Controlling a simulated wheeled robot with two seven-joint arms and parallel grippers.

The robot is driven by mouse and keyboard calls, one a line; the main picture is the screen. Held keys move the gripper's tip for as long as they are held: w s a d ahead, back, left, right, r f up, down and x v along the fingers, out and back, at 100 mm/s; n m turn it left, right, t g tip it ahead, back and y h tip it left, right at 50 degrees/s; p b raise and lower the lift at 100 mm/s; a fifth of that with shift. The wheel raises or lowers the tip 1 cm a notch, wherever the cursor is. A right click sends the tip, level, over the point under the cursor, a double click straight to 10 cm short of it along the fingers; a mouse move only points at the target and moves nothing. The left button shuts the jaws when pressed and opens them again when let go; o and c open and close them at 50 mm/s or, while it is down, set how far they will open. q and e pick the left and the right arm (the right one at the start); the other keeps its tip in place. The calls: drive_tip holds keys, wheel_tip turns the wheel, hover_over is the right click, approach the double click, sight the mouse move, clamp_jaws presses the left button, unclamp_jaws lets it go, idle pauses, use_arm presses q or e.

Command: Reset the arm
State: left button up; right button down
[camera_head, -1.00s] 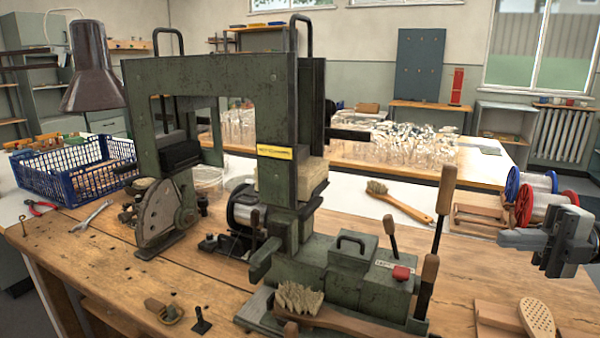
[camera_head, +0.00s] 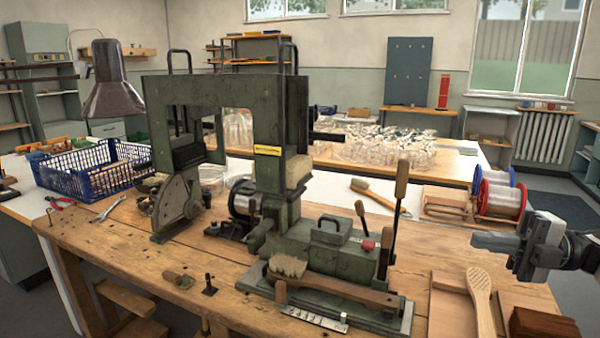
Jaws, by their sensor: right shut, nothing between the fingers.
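My right gripper (camera_head: 494,243) comes in from the right edge, above the right part of the wooden workbench (camera_head: 130,262). Its fingers point left and are closed with nothing between them. It is apart from the green tufting machine (camera_head: 268,120) and from the paddle-shaped brush blank (camera_head: 480,292) lying below it. A brush with pale bristles (camera_head: 288,266) and a wooden handle lies at the front of the machine's base. My left gripper is not in view.
Wire spools, red-flanged (camera_head: 503,198) and blue-flanged, stand behind my gripper. Another brush (camera_head: 378,195) lies on the white surface behind the machine. Upright levers (camera_head: 397,195) rise at the machine's right. A blue crate (camera_head: 95,168) and a lamp (camera_head: 110,85) are at the left.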

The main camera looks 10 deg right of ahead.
drive_tip(key=w+a+f+m+t+h, duration=0.4)
drive_tip(key=a+f+m+t, duration=0.2)
drive_tip(key=m, duration=0.2)
drive_tip(key=w+a+f+m+t+h, duration=0.3)
drive_tip(key=a+f+m+t+h, duration=0.1)
drive_tip(key=a+f+m+t, duration=0.3)
drive_tip(key=s+a+f+m+g+h, duration=0.2)
drive_tip(key=s+f+m+g+h, duration=0.3)
drive_tip(key=s+f+m+h, duration=0.5)
drive_tip(key=s+a+f+m+g, duration=0.1)
drive_tip(key=s+f+m+g, duration=0.1)
drive_tip(key=s+g, duration=0.5)
drive_tip(key=s+a+f+m+g, duration=0.1)
drive_tip(key=s+f+m+g, duration=0.15)
drive_tip(key=s, duration=0.95)
use_arm(q)
drive_tip(key=b, duration=0.1)
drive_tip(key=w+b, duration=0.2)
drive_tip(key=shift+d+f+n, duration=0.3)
use_arm(e)
drive_tip(key=w+a+f+t+y, duration=0.3)
drive_tip(key=w+a+f+t, duration=0.2)
drive_tip(key=w+a+t, duration=0.1)
drive_tip(key=shift+a+f+t+y, duration=0.3)
drive_tip(key=shift+a+f+t, duration=0.1)
drive_tip(key=shift+t, duration=0.15)
